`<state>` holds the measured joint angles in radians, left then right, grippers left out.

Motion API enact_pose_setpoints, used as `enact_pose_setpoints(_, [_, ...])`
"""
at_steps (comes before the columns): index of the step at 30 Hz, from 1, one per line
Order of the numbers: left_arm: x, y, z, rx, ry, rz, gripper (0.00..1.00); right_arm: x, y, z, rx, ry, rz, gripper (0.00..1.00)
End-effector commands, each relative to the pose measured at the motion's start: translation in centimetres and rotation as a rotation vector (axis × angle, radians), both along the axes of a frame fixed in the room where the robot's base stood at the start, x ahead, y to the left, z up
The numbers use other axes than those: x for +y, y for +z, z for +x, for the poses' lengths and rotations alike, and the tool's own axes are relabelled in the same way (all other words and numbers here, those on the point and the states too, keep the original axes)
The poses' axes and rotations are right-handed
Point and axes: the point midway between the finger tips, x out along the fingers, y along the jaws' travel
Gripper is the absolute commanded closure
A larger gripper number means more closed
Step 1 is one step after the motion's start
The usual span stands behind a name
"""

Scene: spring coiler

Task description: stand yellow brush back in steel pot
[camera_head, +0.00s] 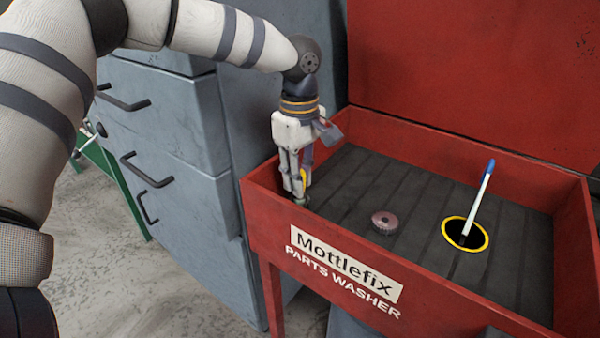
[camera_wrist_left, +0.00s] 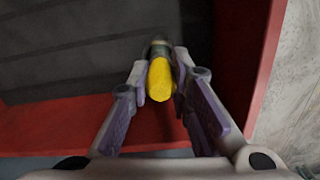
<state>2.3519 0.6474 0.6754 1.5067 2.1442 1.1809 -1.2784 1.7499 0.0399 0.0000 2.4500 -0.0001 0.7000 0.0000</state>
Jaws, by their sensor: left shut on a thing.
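My left gripper (camera_head: 296,190) points down at the left front corner inside the red parts washer (camera_head: 262,205). It is shut on the yellow brush (camera_head: 304,178), of which only a thin strip shows between the fingers in the head view. In the left wrist view the brush's yellow handle (camera_wrist_left: 160,82) lies between the fingertips, its blunt end towards the camera. A dull grey-green part shows at the handle's far end; I cannot tell whether it belongs to the brush. I cannot make out a steel pot in either view. My right gripper is not in view.
A pinkish round disc (camera_head: 384,222) lies on the dark ribbed washer floor (camera_head: 345,190). To its right, a white stick with a blue tip (camera_head: 483,190) leans out of a yellow-rimmed dark opening (camera_head: 450,233). Grey drawers (camera_head: 165,140) stand left of the washer.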

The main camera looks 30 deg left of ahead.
Motion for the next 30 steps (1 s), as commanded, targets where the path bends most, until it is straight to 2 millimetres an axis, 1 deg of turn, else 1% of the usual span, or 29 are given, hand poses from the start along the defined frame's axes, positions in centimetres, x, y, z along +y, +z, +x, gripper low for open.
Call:
enact_pose_setpoints(9, [-0.02,-0.79,0.01,-0.001,0.000,-0.001,1.00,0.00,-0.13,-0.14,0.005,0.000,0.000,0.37])
enact_pose_setpoints(16, [-0.02,-0.80,0.01,-0.001,0.000,-0.001,1.00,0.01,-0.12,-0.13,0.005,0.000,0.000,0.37])
enact_pose_setpoints(17, [-0.02,-0.80,0.01,-0.001,0.000,-0.001,0.77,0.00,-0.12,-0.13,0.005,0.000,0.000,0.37])
enact_pose_setpoints(18, [-0.02,-0.80,0.01,-0.001,0.000,-0.001,0.68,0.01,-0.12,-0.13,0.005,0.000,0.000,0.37])
enact_pose_setpoints(19, [-0.02,-0.80,0.01,-0.001,0.000,-0.001,0.61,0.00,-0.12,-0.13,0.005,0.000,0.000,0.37])
enact_pose_setpoints(20, [-0.02,-0.80,0.01,-0.001,0.000,-0.001,0.58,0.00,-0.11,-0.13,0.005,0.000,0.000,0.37])
enact_pose_setpoints(27, [-0.02,-0.80,0.00,-0.001,0.000,-0.001,0.58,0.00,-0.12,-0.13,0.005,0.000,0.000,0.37])
enact_pose_setpoints(29, [-0.01,-0.55,0.02,-0.001,0.000,-0.001,0.58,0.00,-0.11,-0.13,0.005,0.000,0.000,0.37])
enact_pose_setpoints(30, [-0.01,-0.11,0.05,-0.003,0.000,-0.002,0.58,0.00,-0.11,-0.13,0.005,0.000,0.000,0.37])
